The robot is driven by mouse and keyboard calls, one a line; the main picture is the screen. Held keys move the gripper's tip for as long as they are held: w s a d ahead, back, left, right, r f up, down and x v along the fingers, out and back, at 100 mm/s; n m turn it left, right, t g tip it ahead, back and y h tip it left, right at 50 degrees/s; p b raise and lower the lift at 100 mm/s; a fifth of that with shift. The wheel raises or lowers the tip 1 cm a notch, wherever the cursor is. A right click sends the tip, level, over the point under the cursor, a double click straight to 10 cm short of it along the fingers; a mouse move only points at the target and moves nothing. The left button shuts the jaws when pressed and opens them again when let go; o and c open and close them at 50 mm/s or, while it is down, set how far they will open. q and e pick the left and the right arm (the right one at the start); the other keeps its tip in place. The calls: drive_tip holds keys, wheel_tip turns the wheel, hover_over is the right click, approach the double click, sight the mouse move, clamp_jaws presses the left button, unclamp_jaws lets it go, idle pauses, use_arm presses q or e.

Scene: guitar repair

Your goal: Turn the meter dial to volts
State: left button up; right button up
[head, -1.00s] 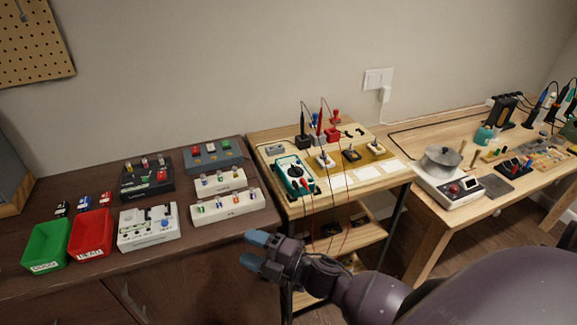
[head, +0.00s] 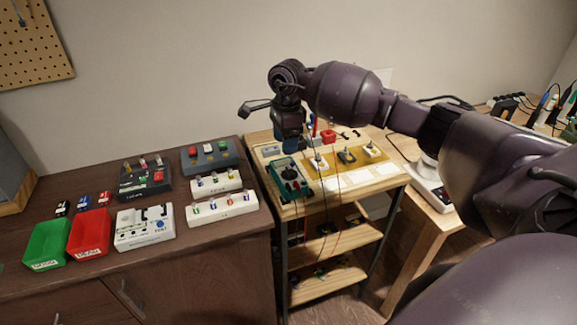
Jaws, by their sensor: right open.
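The meter (head: 291,182) is a teal multimeter with a dark face, lying on the small wooden cart (head: 340,197). Its dial is near the middle of the face, too small to read where it points. My right gripper (head: 289,152) points down over the far end of the meter, and its fingers hide that end. I cannot tell whether they touch it. The gripper is open with nothing seen between its fingers. My left gripper is not in view.
Red and black probes with loose leads stand behind the meter, partly hidden by my arm. A tan board (head: 347,158) with switches lies right of it. A dark cabinet (head: 160,262) at left carries a green bin (head: 46,244), a red bin (head: 89,234) and several part trays.

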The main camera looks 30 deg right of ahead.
sight(288, 170)
drive_tip(key=shift+h, duration=0.3)
drive_tip(key=f, duration=0.5)
drive_tip(key=d+f, duration=0.1)
drive_tip(key=f, duration=0.2)
drive_tip(key=shift+w+f, duration=0.1)
drive_tip(key=shift+f, duration=0.85)
drive_tip(key=c, duration=0.6)
drive_tip(key=shift+c, duration=0.2)
